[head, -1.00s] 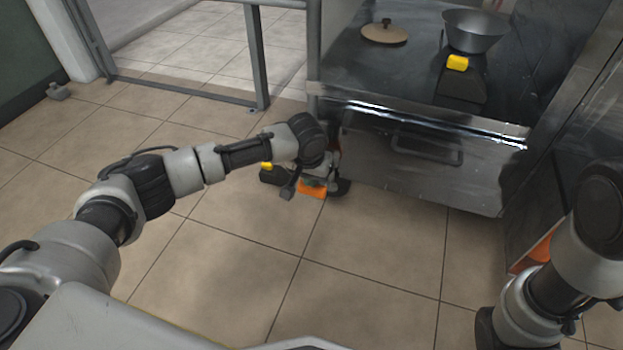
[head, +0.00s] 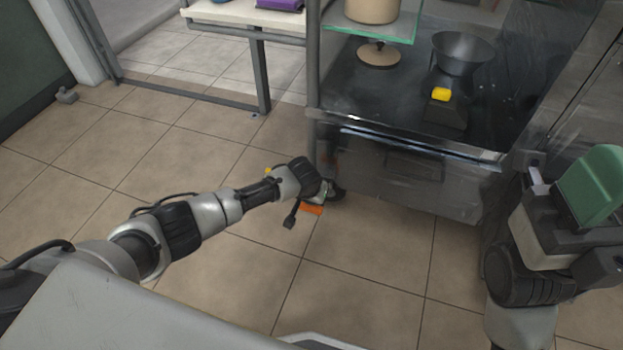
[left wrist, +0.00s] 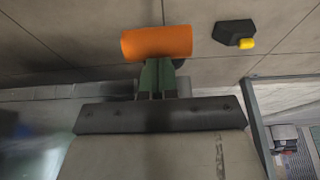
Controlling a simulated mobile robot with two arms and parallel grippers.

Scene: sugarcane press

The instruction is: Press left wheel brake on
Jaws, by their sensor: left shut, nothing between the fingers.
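The orange part (head: 312,210), which looks like the left wheel brake, is low at the near left corner of the metal cart (head: 400,175). In the left wrist view it is an orange cylinder (left wrist: 156,43) just beyond my fingertips. My left gripper (left wrist: 157,65) is shut and empty, its green fingers pointing at the orange part's edge. I cannot tell whether they touch. In the head view my left wrist hides most of the fingers. My right gripper (head: 590,190), with a green part, is raised at the right edge, away from the brake; its jaw opening is unclear.
A black piece with a yellow tip (left wrist: 235,33) is on the floor near the orange part. The cart top holds a metal bowl (head: 463,52), a round wooden lid (head: 379,55) and a black block with a yellow part (head: 441,95). Tiled floor (head: 190,165) is open left of the cart.

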